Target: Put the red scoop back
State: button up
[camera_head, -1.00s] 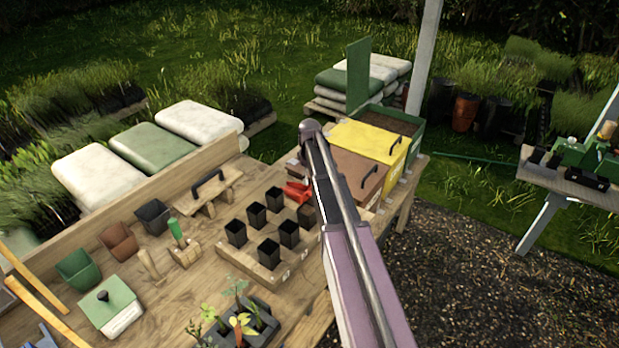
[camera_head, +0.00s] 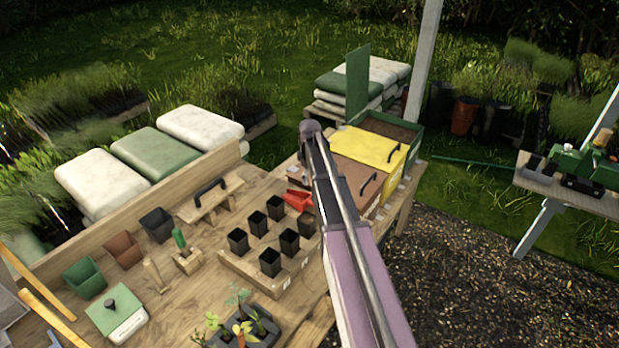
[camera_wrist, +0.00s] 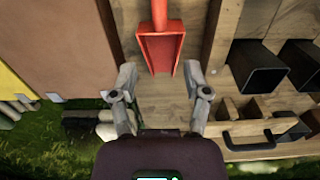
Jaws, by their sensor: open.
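The red scoop (camera_head: 298,200) lies on the wooden bench between the black pots and the brown-lidded bin, partly hidden by my arm in the head view. In the wrist view the scoop (camera_wrist: 160,50) has its open tray towards me and its handle pointing to the top edge. My gripper (camera_wrist: 161,76) is open and empty, with one finger on either side of the scoop's tray end. I cannot tell its height above the scoop. In the head view the fingers are hidden behind my arm.
A brown-lidded bin (camera_head: 357,172), a yellow-lidded bin (camera_head: 367,146) and an open green bin with dark contents (camera_head: 391,131) stand right of the scoop. Black pots in a wooden rack (camera_head: 238,263) are close on the near side. A handled wooden float (camera_head: 209,199) lies farther left.

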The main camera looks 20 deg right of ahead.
dwell(0.3)
jog(key=s+a+m, duration=0.3)
jog(key=s+a, duration=0.5)
jog(key=s, duration=0.5)
jog(key=s+a+m, duration=0.3)
jog(key=s+a, duration=0.5)
jog(key=s, duration=0.5)
jog(key=shift+s+a+m, duration=0.2)
jog(key=shift+s+m, duration=0.1)
jog(key=shift+m, duration=0.1)
